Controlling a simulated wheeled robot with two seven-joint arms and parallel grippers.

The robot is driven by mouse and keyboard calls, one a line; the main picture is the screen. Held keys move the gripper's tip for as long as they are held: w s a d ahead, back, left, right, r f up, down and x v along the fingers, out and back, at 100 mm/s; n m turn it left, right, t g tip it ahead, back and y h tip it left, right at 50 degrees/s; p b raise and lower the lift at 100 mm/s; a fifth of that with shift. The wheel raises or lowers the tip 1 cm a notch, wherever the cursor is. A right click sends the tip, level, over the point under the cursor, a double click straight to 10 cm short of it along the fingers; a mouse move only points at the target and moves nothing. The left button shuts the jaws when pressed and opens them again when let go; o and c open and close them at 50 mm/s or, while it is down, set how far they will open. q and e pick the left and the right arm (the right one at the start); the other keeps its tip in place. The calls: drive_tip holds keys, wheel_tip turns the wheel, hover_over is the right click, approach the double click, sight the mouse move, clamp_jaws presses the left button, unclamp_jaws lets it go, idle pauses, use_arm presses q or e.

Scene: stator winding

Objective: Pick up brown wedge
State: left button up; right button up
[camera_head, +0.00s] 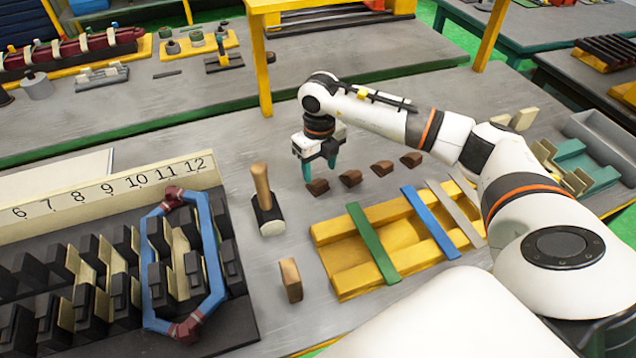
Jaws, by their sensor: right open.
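Several small dark brown wedges lie in a slanting row on the grey table in the head view. The leftmost wedge (317,187) sits just below my right gripper (319,169). The others are a second wedge (350,178), a third wedge (382,168) and the rightmost wedge (411,159). My right gripper points down with its teal fingers apart and nothing between them. I cannot tell whether a fingertip touches the leftmost wedge. My left gripper is not in view.
A mallet (268,215) stands left of the wedges. A lighter brown block (290,280) stands nearer me. A yellow tray (335,286) with coloured bars lies right of it. The numbered stator rack (110,195) with a blue coil (218,262) fills the left.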

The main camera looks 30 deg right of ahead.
sight(318, 181)
drive_tip(key=shift+f, duration=0.3)
drive_tip(key=f, duration=0.1)
drive_tip(key=f+p, duration=0.1)
drive_tip(key=f, duration=0.1)
drive_tip(key=shift+w+f+p, duration=0.25)
drive_tip(key=shift+p, duration=0.1)
drive_tip(key=shift+f, duration=0.6)
drive_tip(key=c, duration=0.8)
